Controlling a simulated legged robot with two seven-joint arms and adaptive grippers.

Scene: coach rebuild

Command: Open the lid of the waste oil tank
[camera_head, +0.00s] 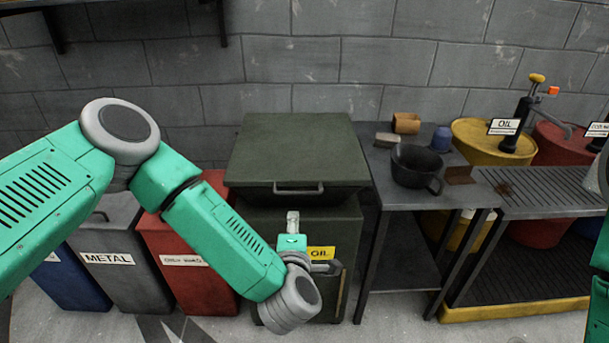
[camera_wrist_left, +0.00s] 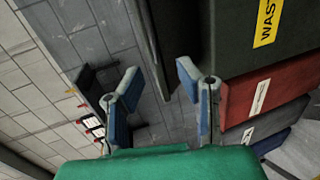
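The waste oil tank (camera_head: 345,222) is a dark green box with a yellow label ending in "OIL" (camera_head: 320,253). Its broad lid (camera_head: 298,148) lies down over the top. A metal bar handle (camera_head: 299,189) sits on the lid's front edge. My left gripper (camera_head: 293,218) is upright in front of the tank, just below the handle and apart from it. In the left wrist view its two blue-padded fingers (camera_wrist_left: 163,95) are spread with nothing between them. The tank (camera_wrist_left: 228,35) also shows there, with its label. My right gripper is not in view.
Metal (camera_head: 122,270) and red (camera_head: 185,245) bins stand left of the tank. A dark workbench (camera_head: 395,200) on the right carries a black pot (camera_head: 415,165) and small items. Yellow (camera_head: 478,140) and red (camera_head: 560,146) drums stand farther right. A block wall is behind.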

